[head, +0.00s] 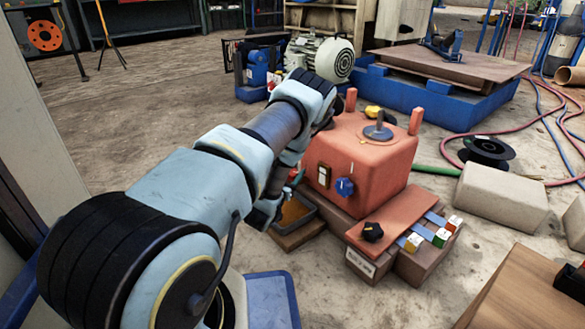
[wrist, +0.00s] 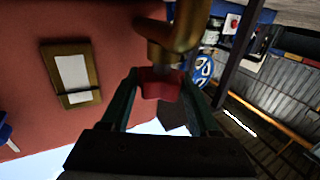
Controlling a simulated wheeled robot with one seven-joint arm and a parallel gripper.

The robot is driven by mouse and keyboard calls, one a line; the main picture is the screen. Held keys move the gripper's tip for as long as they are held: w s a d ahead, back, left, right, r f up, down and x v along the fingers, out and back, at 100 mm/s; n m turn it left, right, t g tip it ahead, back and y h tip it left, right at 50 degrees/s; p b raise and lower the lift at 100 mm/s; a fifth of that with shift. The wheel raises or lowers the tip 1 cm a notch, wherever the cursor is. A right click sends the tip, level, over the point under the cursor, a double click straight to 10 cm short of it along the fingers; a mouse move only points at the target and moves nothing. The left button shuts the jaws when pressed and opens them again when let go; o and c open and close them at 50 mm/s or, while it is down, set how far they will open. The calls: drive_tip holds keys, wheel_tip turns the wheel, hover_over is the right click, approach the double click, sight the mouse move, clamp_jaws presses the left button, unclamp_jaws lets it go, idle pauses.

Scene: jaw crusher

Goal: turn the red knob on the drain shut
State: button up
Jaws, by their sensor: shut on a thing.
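The red knob (wrist: 160,84) sits at the end of the brass drain (wrist: 175,38) in the wrist view. My gripper (wrist: 162,93) has one finger on each side of the knob and is shut on it. The drain is beside the salmon-red crusher body (wrist: 50,45), which also shows in the head view (head: 365,155). In the head view my arm hides most of the drain and knob. How far the knob is turned cannot be told.
A dark-rimmed tray (head: 308,222) with a brownish inside lies below the drain side. The crusher front carries a blue knob (head: 344,187) and a brass-framed switch plate (head: 323,175). A black knob (head: 372,232) and several small coloured blocks are on the ledge in front.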

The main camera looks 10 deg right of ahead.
drive_tip(key=shift+m+g+h+p, duration=0.4)
drive_tip(key=shift+m+g+h, duration=0.15)
drive_tip(key=shift+h, duration=0.25)
drive_tip(key=shift+m, duration=0.25)
drive_tip(key=o, duration=1.4)
drive_tip(key=shift+s, duration=0.1)
drive_tip(key=shift+p+v, duration=3.3)
drive_tip(key=shift+v, duration=2.05)
drive_tip(key=shift+a, duration=0.1)
